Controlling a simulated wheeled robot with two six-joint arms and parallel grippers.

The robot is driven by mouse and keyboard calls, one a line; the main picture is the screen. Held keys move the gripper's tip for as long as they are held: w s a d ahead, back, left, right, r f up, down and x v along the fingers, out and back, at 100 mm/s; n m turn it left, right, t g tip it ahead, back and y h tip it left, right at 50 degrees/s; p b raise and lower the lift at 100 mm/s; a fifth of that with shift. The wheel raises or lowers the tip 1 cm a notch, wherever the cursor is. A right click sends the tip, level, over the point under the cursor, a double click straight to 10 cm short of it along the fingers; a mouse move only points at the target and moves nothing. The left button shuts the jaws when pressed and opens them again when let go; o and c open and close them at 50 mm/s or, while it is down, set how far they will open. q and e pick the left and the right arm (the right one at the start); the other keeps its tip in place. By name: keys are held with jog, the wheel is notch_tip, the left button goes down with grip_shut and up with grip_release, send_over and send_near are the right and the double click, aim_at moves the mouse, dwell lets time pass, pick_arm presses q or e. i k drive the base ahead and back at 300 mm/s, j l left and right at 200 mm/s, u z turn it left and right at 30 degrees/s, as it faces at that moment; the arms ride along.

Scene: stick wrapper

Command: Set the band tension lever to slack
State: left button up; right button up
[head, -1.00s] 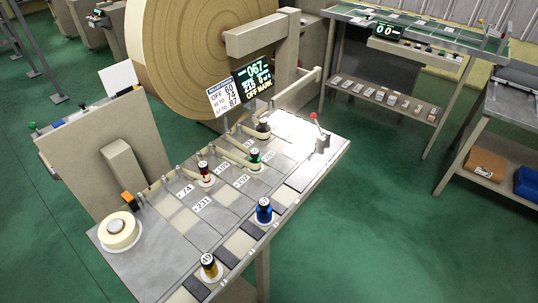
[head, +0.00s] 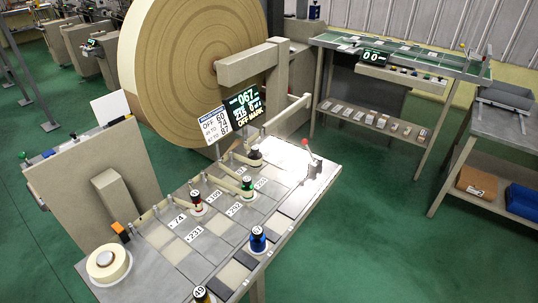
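A lever with a red knob (head: 305,142) stands at the far right end of the near grey worktable (head: 205,270). Its shaft leans slightly; no label on it is readable, so I cannot tell its setting. A dark display (head: 243,107) above the table shows 067 and OFF MARK. A white sign (head: 213,123) beside it lists OFF and several numbers, partly readable. Neither of my grippers is in view.
Spools stand on the table, including red (head: 197,203), green (head: 247,189) and blue (head: 258,241). A white roll (head: 107,265) sits at its left end. A huge tan roll (head: 185,70) is behind. Another bench (head: 400,58) stands back right. Green floor (head: 375,225) is clear at right.

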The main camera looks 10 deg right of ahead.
aim_at(305, 142)
jog(key=l+u, duration=0.95)
